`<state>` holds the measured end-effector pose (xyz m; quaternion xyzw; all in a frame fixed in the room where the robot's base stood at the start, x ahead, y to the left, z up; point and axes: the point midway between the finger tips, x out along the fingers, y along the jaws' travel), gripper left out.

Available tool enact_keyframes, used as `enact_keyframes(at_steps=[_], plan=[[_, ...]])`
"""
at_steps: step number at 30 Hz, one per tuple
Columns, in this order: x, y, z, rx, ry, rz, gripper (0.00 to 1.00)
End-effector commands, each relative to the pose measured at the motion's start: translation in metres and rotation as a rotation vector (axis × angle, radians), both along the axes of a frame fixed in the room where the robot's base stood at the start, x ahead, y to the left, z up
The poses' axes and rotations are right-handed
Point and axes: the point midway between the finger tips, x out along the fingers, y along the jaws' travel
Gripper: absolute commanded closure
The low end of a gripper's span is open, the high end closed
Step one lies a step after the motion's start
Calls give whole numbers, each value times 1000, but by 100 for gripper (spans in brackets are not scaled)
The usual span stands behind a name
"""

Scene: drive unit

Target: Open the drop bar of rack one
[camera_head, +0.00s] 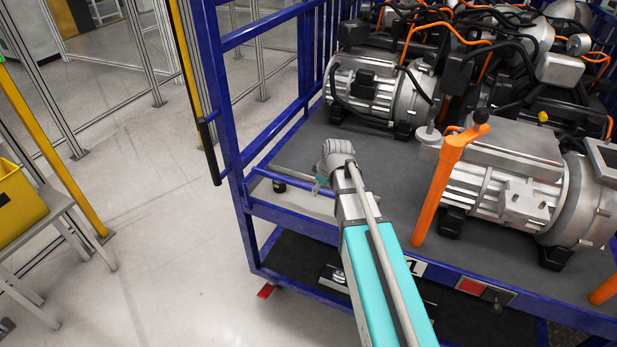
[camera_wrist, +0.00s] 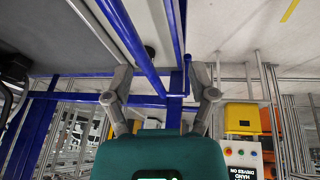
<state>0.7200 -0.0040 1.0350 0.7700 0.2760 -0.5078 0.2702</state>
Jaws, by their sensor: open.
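Rack one (camera_head: 238,125) is a blue-framed rack with a grey deck, and a "1" label shows on its front edge. A short blue bar (camera_head: 290,187) runs across the deck's front left corner, apparently the drop bar. My gripper (camera_head: 322,180) is at this bar, partly hidden behind my wrist. In the wrist view my gripper (camera_wrist: 163,86) is open, one finger on each side. The blue bar (camera_wrist: 133,42) runs diagonally between the fingers. I cannot tell whether either finger touches it.
Grey drive units (camera_head: 530,180) with orange cables crowd the deck. An orange upright lever (camera_head: 440,190) stands just right of my arm. A black handle (camera_head: 208,150) is on the left post. A yellow bin (camera_head: 18,200) sits on a stand at left. The floor between is clear.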

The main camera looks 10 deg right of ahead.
Motion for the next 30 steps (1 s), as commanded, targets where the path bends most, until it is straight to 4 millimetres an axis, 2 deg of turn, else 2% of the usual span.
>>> enact_keyframes(at_steps=[1, 3, 9, 23, 30], plan=[[16, -3, 16, -9, -28, 42, 27], [28, -5, 24, -21, -63, 93, 27], [45, -10, 35, -46, -120, 171, 27], [46, -13, 34, -49, -125, 174, 27], [49, -12, 26, -49, -124, 173, 27]])
